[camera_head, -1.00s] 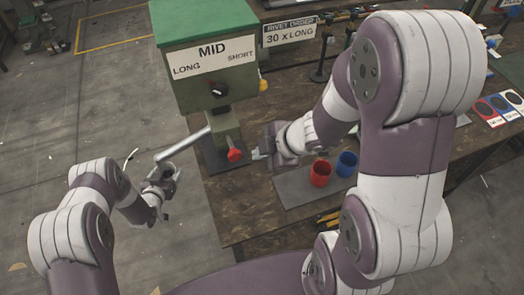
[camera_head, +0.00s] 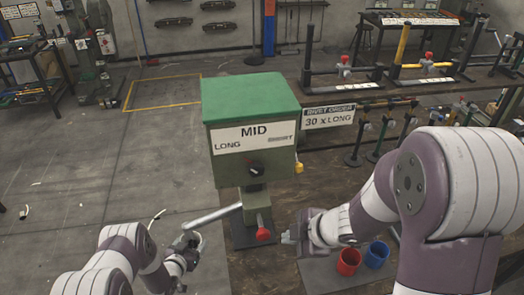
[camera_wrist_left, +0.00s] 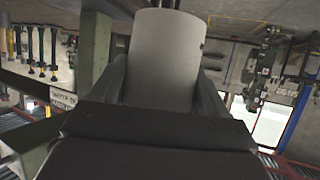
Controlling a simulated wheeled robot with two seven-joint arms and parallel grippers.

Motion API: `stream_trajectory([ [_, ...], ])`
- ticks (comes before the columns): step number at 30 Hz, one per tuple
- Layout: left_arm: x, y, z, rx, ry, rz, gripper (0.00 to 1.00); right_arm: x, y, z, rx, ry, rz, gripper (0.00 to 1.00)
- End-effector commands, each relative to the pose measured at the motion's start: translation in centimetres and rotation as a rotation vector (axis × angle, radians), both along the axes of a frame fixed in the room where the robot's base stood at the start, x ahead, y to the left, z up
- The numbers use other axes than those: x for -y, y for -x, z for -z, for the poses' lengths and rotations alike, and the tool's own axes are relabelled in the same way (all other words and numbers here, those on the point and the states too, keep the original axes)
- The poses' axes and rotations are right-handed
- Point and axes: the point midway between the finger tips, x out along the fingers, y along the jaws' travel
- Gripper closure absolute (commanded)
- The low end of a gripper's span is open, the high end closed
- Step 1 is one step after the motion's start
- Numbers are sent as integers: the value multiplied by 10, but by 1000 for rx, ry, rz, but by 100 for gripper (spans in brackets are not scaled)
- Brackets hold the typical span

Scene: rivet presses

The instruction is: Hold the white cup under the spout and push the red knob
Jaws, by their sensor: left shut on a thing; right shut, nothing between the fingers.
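The green press (camera_head: 252,130) stands on the bench with a MID label. Its grey spout tube (camera_head: 212,216) slopes down to the left, and its lower end is close to my left gripper (camera_head: 188,241). My left gripper is shut on the white cup (camera_wrist_left: 163,62), which fills the space between its fingers in the left wrist view. In the head view the cup is too small and covered to tell whether its mouth is right under the spout. The red knob (camera_head: 263,234) sits low at the press front. My right gripper (camera_head: 287,238) is shut, empty, just right of the knob.
A red bin (camera_head: 348,262) and a blue bin (camera_head: 376,254) stand on the bench under my right forearm. A RIVET ORDER sign (camera_head: 329,116) reads 30 x LONG. More presses (camera_head: 420,68) stand behind. Open floor (camera_head: 80,185) lies to the left.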

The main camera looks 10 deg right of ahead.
Motion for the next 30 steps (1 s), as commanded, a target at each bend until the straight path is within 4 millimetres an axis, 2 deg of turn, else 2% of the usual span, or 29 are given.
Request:
stream_trajectory([
  [24, 0, 88, 8, -2, 0, 1, 56, 0, 0, -21, 0, 0, 0, 100],
  [30, 0, 98, 9, 0, 0, 0, 56, 0, 0, -22, 0, 0, 0, 100],
])
